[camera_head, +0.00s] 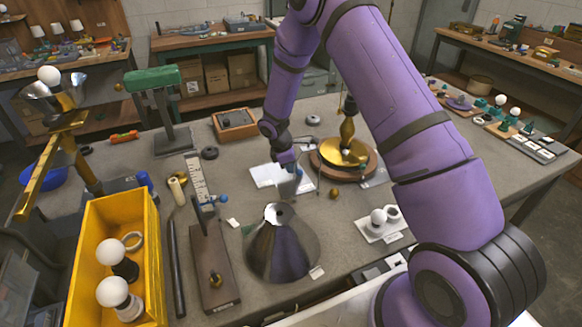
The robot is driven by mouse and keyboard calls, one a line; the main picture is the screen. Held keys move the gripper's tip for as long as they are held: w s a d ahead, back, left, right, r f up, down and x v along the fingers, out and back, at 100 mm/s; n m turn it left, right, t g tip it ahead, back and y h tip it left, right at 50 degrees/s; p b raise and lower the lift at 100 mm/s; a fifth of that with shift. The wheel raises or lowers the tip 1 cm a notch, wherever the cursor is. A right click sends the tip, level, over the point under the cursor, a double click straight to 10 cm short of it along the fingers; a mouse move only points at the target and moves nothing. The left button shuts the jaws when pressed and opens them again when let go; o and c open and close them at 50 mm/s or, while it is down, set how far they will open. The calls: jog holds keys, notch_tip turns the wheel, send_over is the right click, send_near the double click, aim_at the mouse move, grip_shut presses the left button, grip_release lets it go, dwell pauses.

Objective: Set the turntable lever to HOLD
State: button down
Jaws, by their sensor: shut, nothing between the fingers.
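The turntable (368,168) is a round wooden base with a brass disc on top, on the workbench right of centre. A brass lamp stem (347,132) stands upright on it. My gripper (291,190) points down just left of the turntable, above the bench near a white paper sheet (262,178). Its fingers are small and blurred here; they look shut and empty. A small blue spot shows beside the fingers; I cannot tell whether it is the lever's knob. The lever, its setting and any HOLD mark cannot be made out.
A shiny metal cone shade (283,250) stands in front of my gripper. A yellow bin (152,250) with bulbs is at left. A wooden stand (205,265), a small brass ball (334,193) and a white tray (384,231) lie around. My arm covers the bench's right middle.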

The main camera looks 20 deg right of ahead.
jog(key=s+v, duration=0.1)
jog(key=v, duration=0.9)
jog(key=shift+w+r, duration=0.4)
jog(key=shift+w, duration=0.05)
jog(key=shift+a, duration=0.1)
jog(key=s+d+r+m+t, duration=0.1)
jog(key=s+r+m, duration=0.1)
jog(key=s+r, duration=0.5)
jog(key=s+d+r+m+t+y, duration=0.1)
jog(key=s+r+m, duration=0.2)
jog(key=r, duration=0.7)
jog(key=s+d+r+m+t, duration=0.1)
jog(key=s+r+m, duration=0.1)
jog(key=s+r, duration=0.5)
jog(key=s+r+m+t+y, duration=0.1)
jog(key=s+r+m, duration=0.3)
jog(key=s, duration=0.6)
jog(key=s+r+m+t+y, duration=0.1)
jog(key=s+r, duration=0.4)
jog(key=s, duration=0.6)
jog(key=m+t, duration=0.1)
jog(key=m, duration=0.1)
jog(key=shift+d+m, duration=0.35)
jog(key=shift+m, duration=0.05)
